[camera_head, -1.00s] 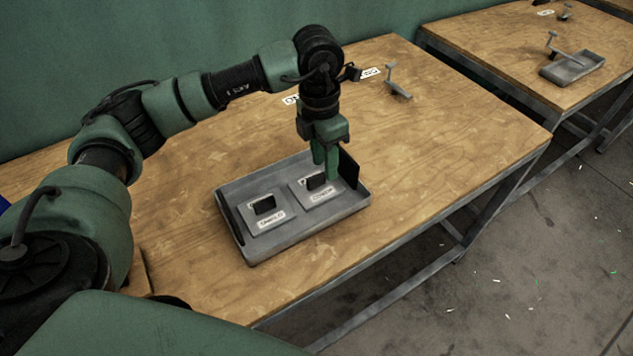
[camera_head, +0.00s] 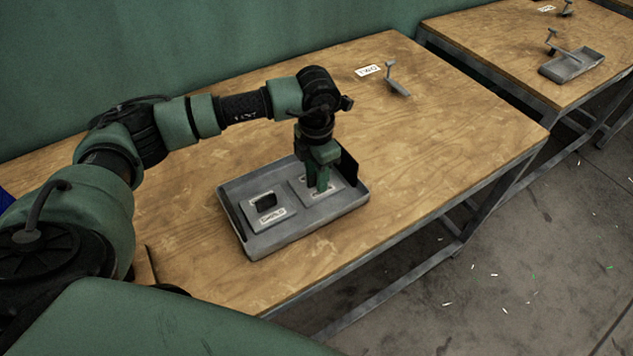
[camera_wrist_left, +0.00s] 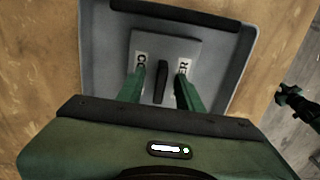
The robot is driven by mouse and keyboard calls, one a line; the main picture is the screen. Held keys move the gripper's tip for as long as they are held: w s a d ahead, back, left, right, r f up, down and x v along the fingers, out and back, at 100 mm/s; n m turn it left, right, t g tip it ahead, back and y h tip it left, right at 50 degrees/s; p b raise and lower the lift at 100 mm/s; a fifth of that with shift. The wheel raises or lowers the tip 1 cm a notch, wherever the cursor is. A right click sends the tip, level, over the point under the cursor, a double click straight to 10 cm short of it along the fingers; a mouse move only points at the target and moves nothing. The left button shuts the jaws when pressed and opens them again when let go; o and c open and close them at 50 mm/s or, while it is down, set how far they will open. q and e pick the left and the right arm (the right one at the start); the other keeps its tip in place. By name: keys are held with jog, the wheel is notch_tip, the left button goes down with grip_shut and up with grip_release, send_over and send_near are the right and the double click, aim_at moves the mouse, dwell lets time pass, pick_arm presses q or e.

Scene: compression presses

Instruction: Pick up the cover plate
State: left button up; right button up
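The cover plate (camera_head: 299,187) is a flat grey plate lying in the right half of a grey tray (camera_head: 290,235), partly hidden by my gripper. In the left wrist view the cover plate (camera_wrist_left: 164,45) shows a label, partly hidden by the fingers, and an upright black handle (camera_wrist_left: 161,82). My left gripper (camera_head: 320,190) points straight down over it. In the left wrist view its fingers (camera_wrist_left: 160,92) stand on either side of the handle, with a gap on each side. The gripper is open and holds nothing. My right gripper is not in view.
A second labelled plate (camera_head: 266,210) with a black handle lies in the tray's left half. The tray has black end grips. A small grey lever press (camera_head: 397,82) and a label (camera_head: 367,70) are at the table's back. Another table with a tray (camera_head: 572,66) stands right. The wooden tabletop is otherwise clear.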

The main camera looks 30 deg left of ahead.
pick_arm(q)
grip_shut()
dwell(1.3)
